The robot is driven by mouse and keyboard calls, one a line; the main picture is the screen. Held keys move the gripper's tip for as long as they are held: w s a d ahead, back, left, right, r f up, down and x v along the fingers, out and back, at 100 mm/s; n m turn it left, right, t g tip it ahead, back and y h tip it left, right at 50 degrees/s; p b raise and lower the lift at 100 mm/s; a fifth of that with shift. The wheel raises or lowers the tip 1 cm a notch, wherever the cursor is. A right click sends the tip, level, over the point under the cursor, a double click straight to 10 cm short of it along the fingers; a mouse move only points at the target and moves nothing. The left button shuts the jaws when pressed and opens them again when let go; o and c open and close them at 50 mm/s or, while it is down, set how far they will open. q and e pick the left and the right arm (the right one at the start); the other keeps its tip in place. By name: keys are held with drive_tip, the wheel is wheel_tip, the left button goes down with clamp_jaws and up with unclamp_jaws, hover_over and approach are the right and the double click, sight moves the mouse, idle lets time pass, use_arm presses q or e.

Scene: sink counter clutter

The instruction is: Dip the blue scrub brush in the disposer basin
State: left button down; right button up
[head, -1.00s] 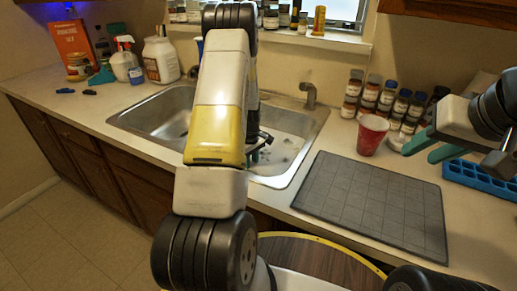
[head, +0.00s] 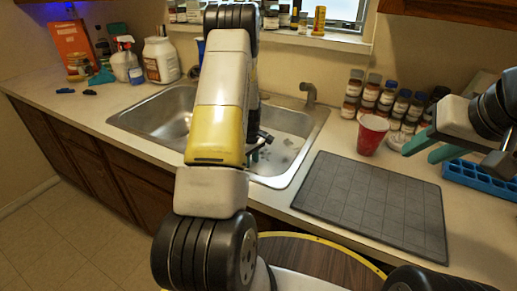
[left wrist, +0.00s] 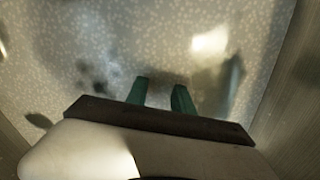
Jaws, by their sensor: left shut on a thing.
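The sink has a left basin (head: 150,118) and a right basin (head: 302,125), which has dark specks on its floor. The frames do not mark which one has the disposer. My left arm reaches over the sink and hides much of its middle. My left gripper (left wrist: 160,92) has its green fingers a small gap apart, shut on a thin thing, low over a pale speckled basin floor. The blue scrub brush cannot be made out clearly in either view. My right gripper (head: 425,148) is open and empty over the counter at the right.
A faucet (head: 309,95) stands behind the right basin. A red cup (head: 372,134) stands right of the sink, by several spice jars (head: 386,98). A grey mat (head: 370,205) covers the front right counter, with a blue tray (head: 480,178) beyond. Bottles (head: 160,60) stand at the back left.

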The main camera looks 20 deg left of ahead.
use_arm(q)
drive_tip(key=shift+s, duration=0.1)
wheel_tip(320, 180, up, 19)
idle(1.6)
idle(0.9)
